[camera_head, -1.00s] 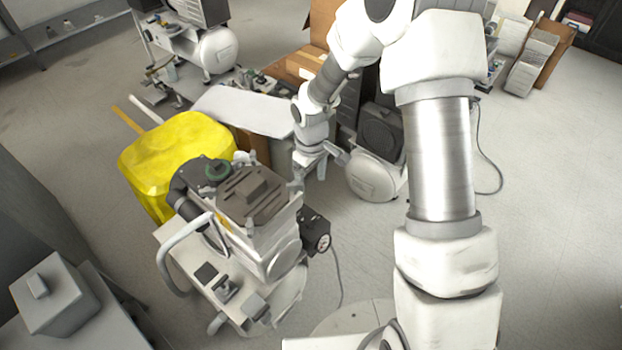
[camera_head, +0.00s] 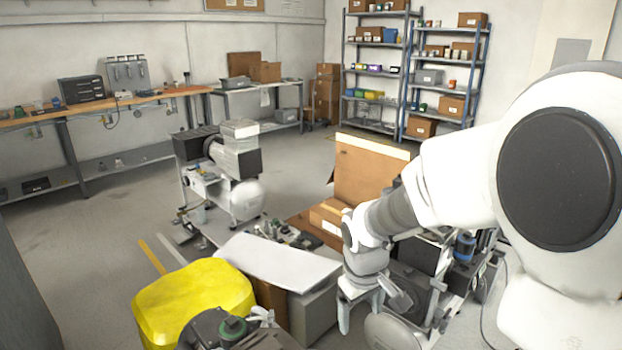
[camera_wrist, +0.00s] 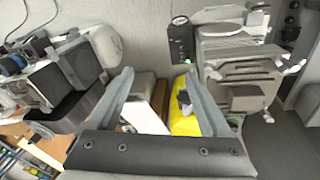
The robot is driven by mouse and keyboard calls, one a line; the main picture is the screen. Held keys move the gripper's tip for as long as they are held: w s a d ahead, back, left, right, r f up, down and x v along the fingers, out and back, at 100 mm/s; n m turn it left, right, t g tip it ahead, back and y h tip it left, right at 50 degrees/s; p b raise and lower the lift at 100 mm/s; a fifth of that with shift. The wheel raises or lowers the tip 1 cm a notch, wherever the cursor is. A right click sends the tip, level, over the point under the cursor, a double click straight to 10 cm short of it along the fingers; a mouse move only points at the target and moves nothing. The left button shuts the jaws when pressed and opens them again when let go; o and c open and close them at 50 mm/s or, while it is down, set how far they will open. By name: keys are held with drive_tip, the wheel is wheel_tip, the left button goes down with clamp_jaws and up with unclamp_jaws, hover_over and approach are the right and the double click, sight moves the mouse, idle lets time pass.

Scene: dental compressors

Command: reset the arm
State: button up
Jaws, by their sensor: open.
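My arm reaches in from the right of the head view and bends down to my gripper (camera_head: 368,308), near the picture's lower middle. The gripper points downward, with its fingers apart and nothing between them. In the wrist view the two fingers of my gripper (camera_wrist: 158,82) also stand well apart and empty. Below them lie a yellow bin (camera_wrist: 184,121) and a white board (camera_wrist: 142,116). In the head view the gripper hangs just right of the white board (camera_head: 275,262), in front of compressor equipment (camera_head: 415,285) that my arm partly hides.
The yellow bin (camera_head: 195,300) stands at lower left. A compressor on a cart (camera_head: 235,175) stands behind. An open cardboard box (camera_head: 365,170) is behind my wrist. Workbenches (camera_head: 110,105) and shelves (camera_head: 440,85) line the walls. Floor at left (camera_head: 90,225) is clear.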

drive_tip(key=s+d+r+m+t, duration=0.2)
drive_tip(key=s+r+m, duration=0.1)
drive_tip(key=s+r, duration=0.5)
drive_tip(key=s+d+r+m+t, duration=0.25)
drive_tip(key=s+r, duration=0.35)
drive_tip(key=s, duration=0.4)
wheel_tip(320, 180, up, 15)
drive_tip(key=p, duration=1.5)
drive_tip(key=shift+g+y, duration=0.4)
drive_tip(key=shift+g, duration=0.05)
drive_tip(key=shift+a, duration=0.1)
